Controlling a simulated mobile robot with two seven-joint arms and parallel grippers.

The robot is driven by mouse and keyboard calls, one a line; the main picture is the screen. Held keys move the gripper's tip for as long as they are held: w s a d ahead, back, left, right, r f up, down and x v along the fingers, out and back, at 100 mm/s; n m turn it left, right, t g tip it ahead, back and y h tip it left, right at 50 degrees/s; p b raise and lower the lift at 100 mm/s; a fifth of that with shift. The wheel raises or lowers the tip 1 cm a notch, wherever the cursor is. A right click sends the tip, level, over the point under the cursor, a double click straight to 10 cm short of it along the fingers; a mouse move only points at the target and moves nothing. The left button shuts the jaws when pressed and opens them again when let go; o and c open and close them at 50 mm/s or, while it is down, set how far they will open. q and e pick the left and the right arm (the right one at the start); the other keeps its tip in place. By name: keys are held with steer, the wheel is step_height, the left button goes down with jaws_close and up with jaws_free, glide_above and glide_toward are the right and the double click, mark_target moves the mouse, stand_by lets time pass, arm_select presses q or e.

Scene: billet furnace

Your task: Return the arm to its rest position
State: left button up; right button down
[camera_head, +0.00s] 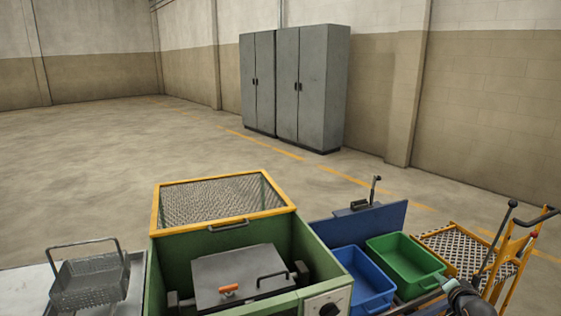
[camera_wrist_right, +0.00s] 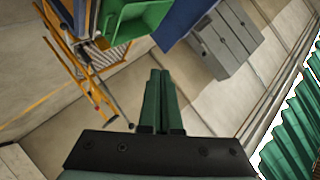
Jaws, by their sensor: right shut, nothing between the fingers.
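My right gripper (camera_head: 446,284) is at the lower right of the head view, in front of the green bin and the orange trolley. In the right wrist view its two green fingers (camera_wrist_right: 160,75) lie together with nothing between them. Part of my dark right arm shows at the bottom edge in the head view. My left arm and gripper are not in view.
A green furnace box (camera_head: 164,270) with a raised mesh lid (camera_head: 220,200) stands in front. A wire basket (camera_head: 90,285) is left of it. A blue bin (camera_head: 355,280), green bin (camera_head: 405,262) and orange trolley (camera_head: 455,248) stand right. Grey cabinets (camera_head: 310,90) stand behind open floor.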

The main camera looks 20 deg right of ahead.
steer(key=s+a+f+n+y, duration=0.1)
steer(key=s+a+f+n, duration=0.35)
steer(key=a, duration=0.25)
steer(key=s+a+f+n+g+y, duration=0.1)
steer(key=s+a+f+n+y, duration=0.1)
steer(key=s+a+f+n, duration=0.25)
steer(key=s+a+f+n+y, duration=0.1)
steer(key=s+a+f+n, duration=0.1)
steer(key=a+f+n, duration=0.45)
steer(key=s+a+f+n+g+y, duration=0.1)
steer(key=s+a+n+g+y, duration=0.45)
steer(key=s+a, duration=1)
steer(key=w+a+m+t, duration=0.2)
steer(key=a+m+t, duration=0.1)
steer(key=a, duration=0.9)
steer(key=shift+a+m+t+h, duration=0.2)
steer(key=shift+m+t+h, duration=0.25)
steer(key=shift+t, duration=0.1)
steer(key=shift+w, duration=0.1)
